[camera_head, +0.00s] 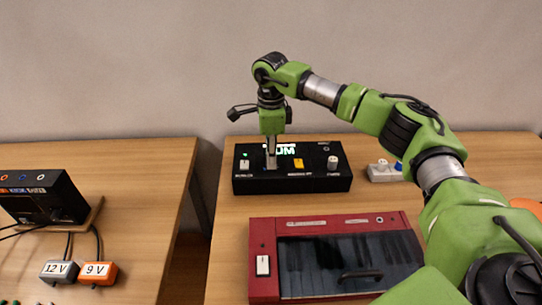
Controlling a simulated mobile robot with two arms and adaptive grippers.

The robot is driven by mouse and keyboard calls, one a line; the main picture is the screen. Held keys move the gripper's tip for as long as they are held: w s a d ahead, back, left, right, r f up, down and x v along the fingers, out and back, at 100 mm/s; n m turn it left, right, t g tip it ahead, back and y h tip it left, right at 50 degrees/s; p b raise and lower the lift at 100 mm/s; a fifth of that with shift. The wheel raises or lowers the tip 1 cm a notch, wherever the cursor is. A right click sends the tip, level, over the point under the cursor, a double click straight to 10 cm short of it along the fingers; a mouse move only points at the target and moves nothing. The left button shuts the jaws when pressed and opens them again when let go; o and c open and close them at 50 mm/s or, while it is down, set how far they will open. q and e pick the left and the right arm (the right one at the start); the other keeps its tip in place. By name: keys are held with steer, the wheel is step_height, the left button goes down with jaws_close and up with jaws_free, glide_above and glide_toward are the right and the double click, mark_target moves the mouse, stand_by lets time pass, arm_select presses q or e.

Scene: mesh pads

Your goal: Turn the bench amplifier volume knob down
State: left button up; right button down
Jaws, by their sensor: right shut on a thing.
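A black box (300,183) with a lit display and small controls on top stands at the back of the right table; I take it for the bench amplifier, but its labels are too small to read surely. My right gripper (271,162) points straight down onto its top, left of centre, with the fingers together. They are shut on a small control there, which they hide; I cannot tell its turn. A white control (244,164) is left of the fingers. An orange control (298,163) and a white knob (332,162) are to the right. My left gripper is out of view.
A red keyboard-like unit (264,236) lies in front of the box. A small white device (384,173) stands to its right. A gap separates the left table (140,175), which holds another black device (45,200) and blocks marked 12 V (60,271) and 9 V (98,272).

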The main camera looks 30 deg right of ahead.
steer(key=shift+w+r, duration=0.1)
steer(key=c, duration=1.8)
jaws_free()
steer(key=shift+c, duration=0.2)
step_height(320, 180, up, 12)
